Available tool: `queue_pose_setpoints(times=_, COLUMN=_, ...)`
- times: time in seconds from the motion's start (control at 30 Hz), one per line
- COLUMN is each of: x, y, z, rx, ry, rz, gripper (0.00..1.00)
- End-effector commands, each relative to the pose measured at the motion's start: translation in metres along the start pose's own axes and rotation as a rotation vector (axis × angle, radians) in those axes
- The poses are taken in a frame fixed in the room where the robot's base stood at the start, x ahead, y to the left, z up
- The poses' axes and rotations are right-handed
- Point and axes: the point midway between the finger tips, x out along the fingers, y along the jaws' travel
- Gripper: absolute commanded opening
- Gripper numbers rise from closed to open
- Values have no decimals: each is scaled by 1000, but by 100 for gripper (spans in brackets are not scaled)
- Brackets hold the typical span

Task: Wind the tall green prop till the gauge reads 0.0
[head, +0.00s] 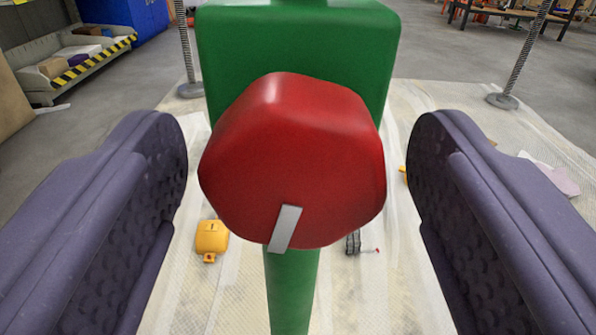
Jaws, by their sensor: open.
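The tall green prop (292,290) stands upright in the middle of the head view, with a green box-like housing (235,65) at its top. A red faceted knob (290,150) sits on the front of the housing. A pale grey strip (285,228) marks the knob's lower edge, slightly left of centre and tilted. My gripper (298,185) is open, with one dark padded finger on each side of the knob and a gap on both sides. No gauge reading shows in this view.
A pale sheet (440,115) covers the floor. A yellow object (211,238) lies on it at left, and a small dark tool (353,243) at right. Threaded rods stand behind at left (187,50) and right (522,60). A low shelf (75,70) stands far left.

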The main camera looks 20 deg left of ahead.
Motion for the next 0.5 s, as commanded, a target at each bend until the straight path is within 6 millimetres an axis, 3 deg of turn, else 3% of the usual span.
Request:
queue_pose_setpoints(times=0.17, x=-10, y=0, z=-1, rx=0, ry=-1, rz=0, gripper=74)
queue_pose_setpoints(times=0.5, x=-69, y=0, z=-1, rx=1, ry=-2, rz=1, gripper=74)
